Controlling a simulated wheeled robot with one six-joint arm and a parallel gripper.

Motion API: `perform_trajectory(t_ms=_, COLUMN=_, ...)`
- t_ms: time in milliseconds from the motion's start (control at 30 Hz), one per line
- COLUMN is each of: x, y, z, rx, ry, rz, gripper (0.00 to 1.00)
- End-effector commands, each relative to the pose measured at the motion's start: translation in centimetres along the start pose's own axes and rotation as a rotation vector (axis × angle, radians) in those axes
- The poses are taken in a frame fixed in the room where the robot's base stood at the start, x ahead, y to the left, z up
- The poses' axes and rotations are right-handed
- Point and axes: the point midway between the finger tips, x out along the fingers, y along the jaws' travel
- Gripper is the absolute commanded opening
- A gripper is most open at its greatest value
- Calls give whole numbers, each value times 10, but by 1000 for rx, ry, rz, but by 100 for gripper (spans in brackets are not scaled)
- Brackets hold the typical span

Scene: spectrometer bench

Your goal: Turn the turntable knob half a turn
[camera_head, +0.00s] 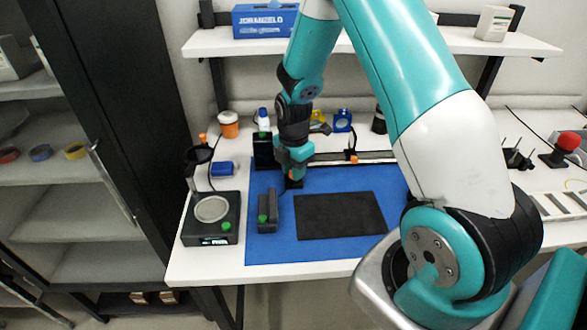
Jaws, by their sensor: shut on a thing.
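My gripper (292,178) points down over the back left part of the blue mat (270,245). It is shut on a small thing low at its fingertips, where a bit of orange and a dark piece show. This appears to be the turntable knob, but my fingers hide most of it, so its angle cannot be told. No turntable can be made out clearly around it.
A black device with a round grey plate (212,209) stands left of the mat. A dark block with a green button (268,207) and a flat black pad (340,215) lie in front of my gripper. A rail (352,157) runs behind. A red-topped button (568,142) stands far right.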

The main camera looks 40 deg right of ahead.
Motion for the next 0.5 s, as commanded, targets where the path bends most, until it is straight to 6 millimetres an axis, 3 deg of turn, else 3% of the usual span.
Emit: perform_trajectory(t_ms=500, x=0, y=0, z=0, rx=441, ry=1, rz=1, gripper=3)
